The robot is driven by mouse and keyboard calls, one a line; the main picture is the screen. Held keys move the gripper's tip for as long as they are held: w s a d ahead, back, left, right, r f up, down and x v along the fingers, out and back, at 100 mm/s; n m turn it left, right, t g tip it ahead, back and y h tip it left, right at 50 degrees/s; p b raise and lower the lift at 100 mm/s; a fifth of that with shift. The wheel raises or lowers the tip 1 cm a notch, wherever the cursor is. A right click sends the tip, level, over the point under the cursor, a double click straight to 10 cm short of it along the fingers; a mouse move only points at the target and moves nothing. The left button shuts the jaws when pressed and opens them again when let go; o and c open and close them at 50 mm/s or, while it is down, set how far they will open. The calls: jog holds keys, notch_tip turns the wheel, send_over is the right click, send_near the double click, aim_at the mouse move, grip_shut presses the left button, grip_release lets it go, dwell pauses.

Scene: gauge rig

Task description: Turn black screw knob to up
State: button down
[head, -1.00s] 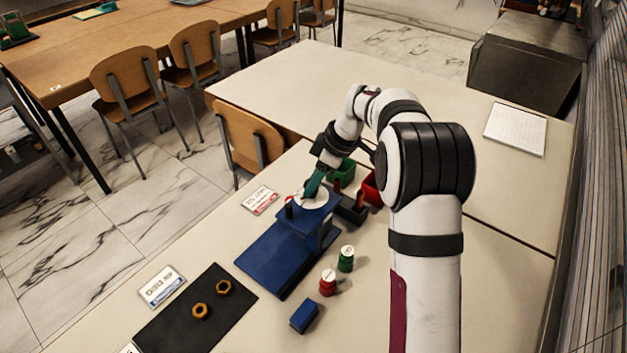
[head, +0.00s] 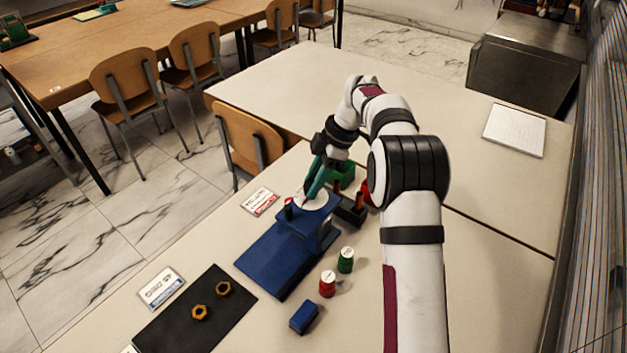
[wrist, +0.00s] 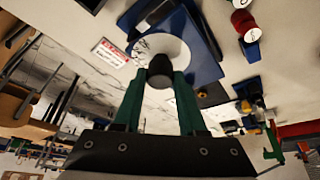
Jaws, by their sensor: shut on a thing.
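The blue gauge stand (head: 275,258) stands on the table with a white round dial (head: 318,201) on its raised end. The dial also shows in the wrist view (wrist: 176,46). My gripper (head: 308,192) reaches down to the dial from behind, its green fingers tilted. In the wrist view my gripper (wrist: 159,76) is shut on the black screw knob (wrist: 160,66), a dark round piece between the fingertips in front of the dial. In the head view the fingers hide the knob. The knob's pointing direction cannot be made out.
A green bin (head: 346,176) and a dark bin (head: 352,211) stand close behind the dial. A red gauge piece (head: 327,285), a green one (head: 345,261) and a blue block (head: 304,317) stand in front. A black mat (head: 180,328) holds two nuts. A label card (head: 260,201) lies left.

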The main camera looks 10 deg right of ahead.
jog(key=shift+f, duration=0.1)
jog(key=shift+c, duration=2.4)
grip_release()
jog(key=v, duration=1.2)
